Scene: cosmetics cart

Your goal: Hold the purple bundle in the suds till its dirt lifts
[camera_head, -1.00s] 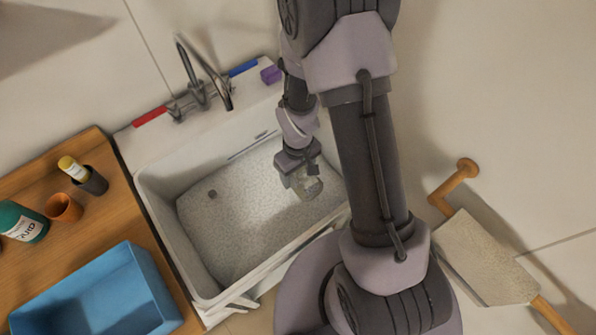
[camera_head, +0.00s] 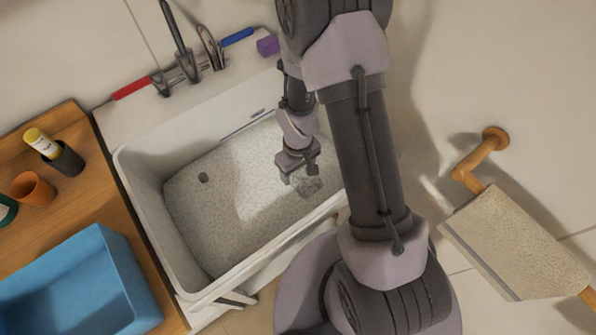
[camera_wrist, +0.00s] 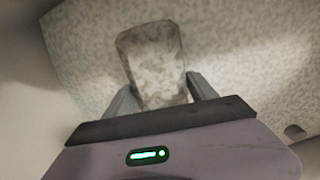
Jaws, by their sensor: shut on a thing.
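My gripper (camera_head: 300,177) is low in the right part of the white sink (camera_head: 140,205), at the speckled suds (camera_head: 225,210). It is shut on a bundle (camera_head: 309,188), which shows as a dim grey patch at the suds surface. In the wrist view the bundle (camera_wrist: 152,65) is a rounded block between the two fingers (camera_wrist: 160,95). It looks pale and speckled like the suds, so its purple colour and any dirt cannot be made out.
A purple block (camera_head: 267,45) lies on the sink ledge beside the blue-marked tap handle (camera_head: 237,37). The faucet (camera_head: 180,45) rises behind the basin. A blue bin (camera_head: 130,270) stands on the wooden counter (camera_head: 85,180) at left. A towel (camera_head: 515,245) hangs at right.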

